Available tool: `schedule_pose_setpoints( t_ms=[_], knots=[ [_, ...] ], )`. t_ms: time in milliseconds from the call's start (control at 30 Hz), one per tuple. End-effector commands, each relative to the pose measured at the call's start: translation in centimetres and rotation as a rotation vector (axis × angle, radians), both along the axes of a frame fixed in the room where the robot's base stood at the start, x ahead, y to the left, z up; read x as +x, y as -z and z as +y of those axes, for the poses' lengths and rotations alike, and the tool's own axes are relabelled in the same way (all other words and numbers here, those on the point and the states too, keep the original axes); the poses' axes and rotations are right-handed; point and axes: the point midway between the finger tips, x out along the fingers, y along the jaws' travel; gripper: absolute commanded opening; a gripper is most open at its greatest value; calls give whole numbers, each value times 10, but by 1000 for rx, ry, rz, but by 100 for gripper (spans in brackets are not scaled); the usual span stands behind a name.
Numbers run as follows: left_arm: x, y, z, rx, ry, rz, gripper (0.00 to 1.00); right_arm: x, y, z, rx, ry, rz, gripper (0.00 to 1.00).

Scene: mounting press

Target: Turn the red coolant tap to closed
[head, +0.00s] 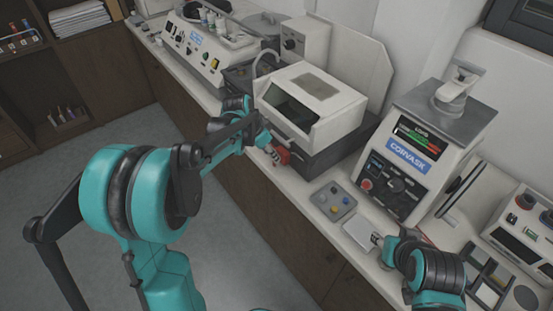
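The red coolant tap (281,156) is at the front of the white hooded machine with a dark window (312,103), low on its left side. My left gripper (267,141) reaches in from the left and its tip is right at the tap. The gripper partly covers the tap, so its handle angle is unclear. Whether the fingers touch it or are closed on it cannot be made out. My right gripper (384,244) is low at the right, over the bench front beside a small pale plate (359,231). Its fingers are too small to read.
A Corvask-labelled press (408,160) stands right of the hooded machine. A small grey button pad (333,201) lies between them near the bench edge. A divided dark tray (488,279) is at the lower right. Another control unit (200,52) stands at the back left.

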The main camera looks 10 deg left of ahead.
Motion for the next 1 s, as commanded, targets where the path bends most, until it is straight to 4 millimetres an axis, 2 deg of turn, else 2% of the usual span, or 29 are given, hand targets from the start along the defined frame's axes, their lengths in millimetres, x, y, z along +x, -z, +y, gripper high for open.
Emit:
schedule_pose_setpoints(
  t_ms=[33, 200, 567, 700, 1000],
  knots=[
    [3, 11, -3, 0, 1, 0, 36, 0, 6, 0, 0, 0, 0, 40],
    [9, 29, -7, 0, -1, -1, 36, 0, 13, 0, 0, 0, 0, 40],
    [11, 34, -9, 0, -2, 0, 36, 0, 14, 0, 0, 0, 0, 40],
    [11, 34, -9, 0, -2, 0, 2, 0, 14, 0, 0, 0, 0, 40],
    [11, 34, -8, -6, -2, 5, 0, 0, 13, 0, 0, 0, 0, 40]
  ],
)
